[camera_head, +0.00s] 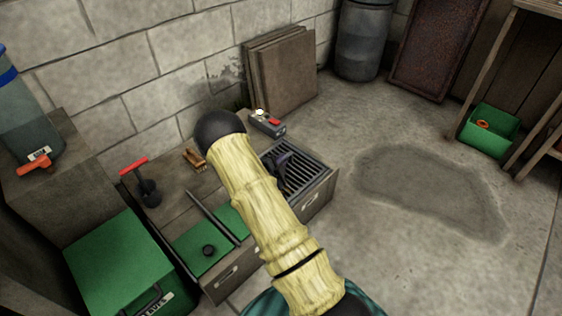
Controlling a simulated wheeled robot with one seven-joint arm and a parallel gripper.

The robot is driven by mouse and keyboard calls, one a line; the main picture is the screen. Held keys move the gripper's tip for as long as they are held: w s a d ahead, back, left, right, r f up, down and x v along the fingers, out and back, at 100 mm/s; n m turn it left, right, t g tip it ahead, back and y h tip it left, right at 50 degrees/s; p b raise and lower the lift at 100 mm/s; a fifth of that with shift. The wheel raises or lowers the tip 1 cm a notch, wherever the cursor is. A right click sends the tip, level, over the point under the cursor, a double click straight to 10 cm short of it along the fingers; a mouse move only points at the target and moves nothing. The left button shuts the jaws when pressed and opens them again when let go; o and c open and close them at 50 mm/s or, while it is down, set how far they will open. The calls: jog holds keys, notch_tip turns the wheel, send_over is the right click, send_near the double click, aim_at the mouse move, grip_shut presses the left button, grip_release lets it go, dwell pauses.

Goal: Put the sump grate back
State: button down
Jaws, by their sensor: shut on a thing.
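The sump grate (309,174) is a dark grille of parallel bars at the right end of a low wooden bench. It looks roughly level with the bench top; I cannot tell whether it rests in its opening or is held just above it. My gripper (282,180) is a dark shape over the left part of the grate, shut on it. My own yellow, bamboo-like arm hides part of the gripper, the grate's left side and the middle of the bench.
On the bench (170,215) are a red-handled tool (146,182), a brown brush (194,159), a dark bar (212,215) and a grey box with a red part (267,123). A green bin (118,262) stands left. The floor (400,260) right is mostly clear, with a damp patch.

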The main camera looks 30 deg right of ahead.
jog(key=c, duration=1.3)
grip_release()
jog(key=shift+a, duration=0.1)
jog(key=p+v, duration=0.8)
jog(key=v, duration=0.9)
jog(key=shift+s+r, duration=0.1)
jog(key=shift+s, duration=0.1)
